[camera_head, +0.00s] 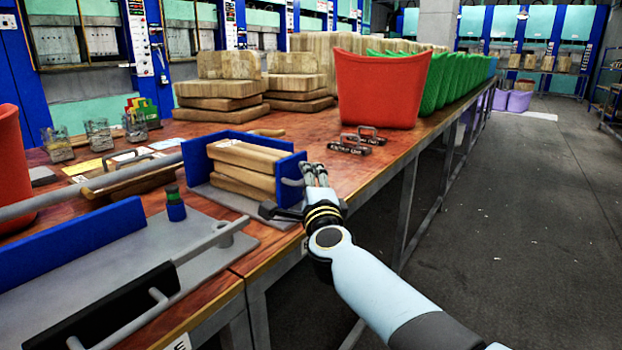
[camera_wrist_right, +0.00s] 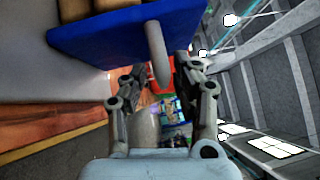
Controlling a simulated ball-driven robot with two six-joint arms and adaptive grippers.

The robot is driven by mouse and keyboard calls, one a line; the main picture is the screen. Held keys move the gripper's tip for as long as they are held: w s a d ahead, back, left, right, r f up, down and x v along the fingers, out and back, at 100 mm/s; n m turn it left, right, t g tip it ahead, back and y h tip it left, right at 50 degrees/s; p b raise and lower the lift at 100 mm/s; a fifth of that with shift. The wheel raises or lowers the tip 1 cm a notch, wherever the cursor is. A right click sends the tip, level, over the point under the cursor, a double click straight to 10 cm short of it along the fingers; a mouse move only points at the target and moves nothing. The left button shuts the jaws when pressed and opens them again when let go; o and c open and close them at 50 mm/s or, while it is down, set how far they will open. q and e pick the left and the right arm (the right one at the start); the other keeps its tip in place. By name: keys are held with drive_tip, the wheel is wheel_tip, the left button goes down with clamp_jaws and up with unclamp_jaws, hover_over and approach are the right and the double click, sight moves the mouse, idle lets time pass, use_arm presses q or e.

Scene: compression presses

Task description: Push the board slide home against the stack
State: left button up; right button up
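The stack of wooden boards (camera_head: 246,158) lies on a grey plate between blue upright panels. The blue panel with a grey handle, which looks like the board slide (camera_head: 288,172), stands at the right end of the stack. Whether it touches the boards is not clear. In the right wrist view the slide's blue panel (camera_wrist_right: 120,30) shows with board ends above it. My right gripper (camera_head: 300,188) is at the handle side of the slide. In the right wrist view its fingers (camera_wrist_right: 160,68) are apart, with the grey handle (camera_wrist_right: 156,45) between them. My left gripper is out of view.
A red bin (camera_head: 380,90) and small metal pieces with handles (camera_head: 357,140) stand behind the gripper. More board stacks (camera_head: 218,90) stand at the back. A grey fixture with a long rod (camera_head: 200,245) lies at the front left. The floor aisle on the right is clear.

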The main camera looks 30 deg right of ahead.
drive_tip(key=shift+r, duration=0.1)
drive_tip(key=shift+s, duration=0.2)
drive_tip(key=v, duration=1.1)
drive_tip(key=shift+s+a, duration=0.2)
drive_tip(key=shift+s, duration=0.1)
drive_tip(key=shift+c, duration=0.2)
